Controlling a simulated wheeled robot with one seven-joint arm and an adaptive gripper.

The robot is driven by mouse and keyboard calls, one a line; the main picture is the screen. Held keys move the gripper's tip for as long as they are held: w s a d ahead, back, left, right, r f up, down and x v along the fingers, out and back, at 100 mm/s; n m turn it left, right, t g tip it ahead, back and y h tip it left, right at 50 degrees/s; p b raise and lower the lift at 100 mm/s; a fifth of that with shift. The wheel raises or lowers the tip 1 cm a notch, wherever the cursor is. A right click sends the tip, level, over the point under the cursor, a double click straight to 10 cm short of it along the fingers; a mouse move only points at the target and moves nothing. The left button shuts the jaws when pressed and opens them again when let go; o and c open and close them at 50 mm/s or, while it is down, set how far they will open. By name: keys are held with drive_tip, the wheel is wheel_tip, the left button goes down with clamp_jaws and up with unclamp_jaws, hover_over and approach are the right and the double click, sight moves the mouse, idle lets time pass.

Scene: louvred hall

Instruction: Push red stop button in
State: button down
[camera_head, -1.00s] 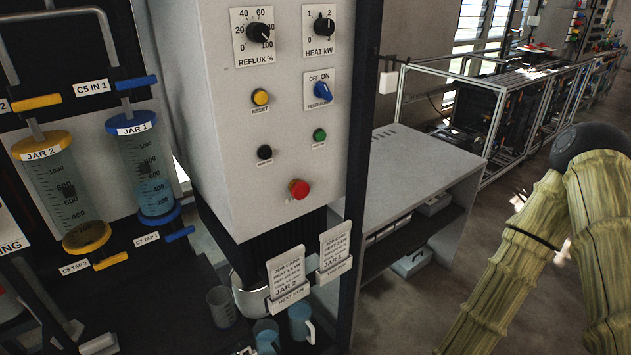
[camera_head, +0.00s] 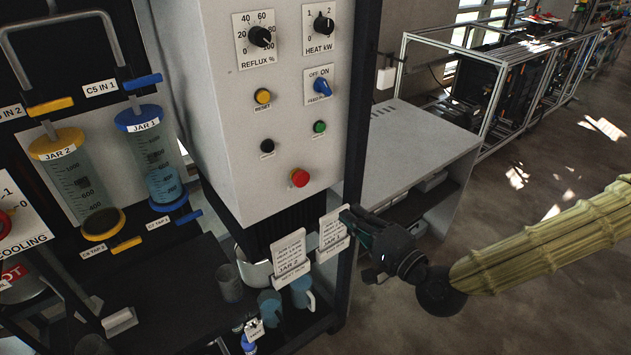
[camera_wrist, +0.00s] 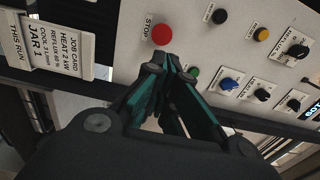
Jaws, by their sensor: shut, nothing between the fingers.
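The red stop button (camera_head: 299,178) sits low on the front of the grey control panel (camera_head: 230,120). It stands out from the panel face, and nothing touches it. In the wrist view the red button (camera_wrist: 162,34) is just beyond my fingertips, beside the label STOP. My gripper (camera_head: 350,217) is at the lower right of the panel, in front of the JAR 1 card, below and right of the button. In the wrist view my gripper (camera_wrist: 170,72) is shut and empty, with its fingertips together.
A green button (camera_head: 319,127), a black button (camera_head: 267,146) and a yellow reset button (camera_head: 262,96) are above the red one. Job cards (camera_head: 290,255) hang below the panel. A dark post (camera_head: 360,120) edges the panel's right. Open floor lies at right.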

drive_tip(key=shift+f, duration=0.1)
approach(308, 178)
drive_tip(key=x, duration=0.5)
drive_tip(key=shift+w+a+p, duration=0.1)
drive_tip(key=shift+w+p, duration=0.15)
drive_tip(key=shift+p, duration=0.05)
drive_tip(key=shift+x, duration=0.8)
